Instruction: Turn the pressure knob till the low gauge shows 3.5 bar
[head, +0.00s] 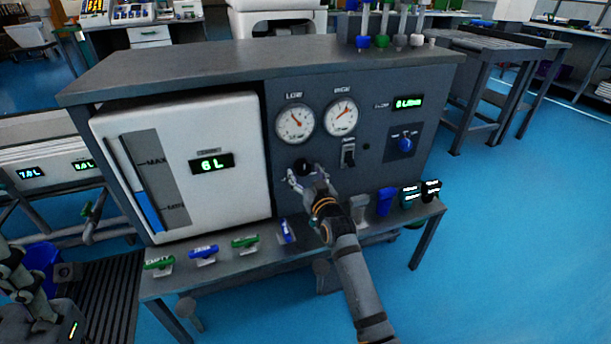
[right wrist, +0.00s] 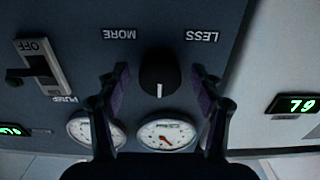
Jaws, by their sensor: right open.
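The black pressure knob (head: 303,165) sits on the dark panel below the gauges. In the right wrist view the knob (right wrist: 158,75) appears upside down between the MORE and LESS labels, its white mark pointing toward the gauges. My right gripper (head: 296,180) is open in front of it. In the wrist view its fingers (right wrist: 160,88) stand on either side of the knob, with gaps on both sides. The low gauge (head: 295,123) has a red needle pointing up and left; its exact reading is too small to make out. It also shows in the wrist view (right wrist: 167,134).
The high gauge (head: 341,117) is right of the low one. A black pump switch (head: 348,154) and a blue flow knob (head: 405,144) are to the right. Several coloured handles, including a green one (head: 245,241), line the ledge below. The white tank (head: 210,205) reads 6 L.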

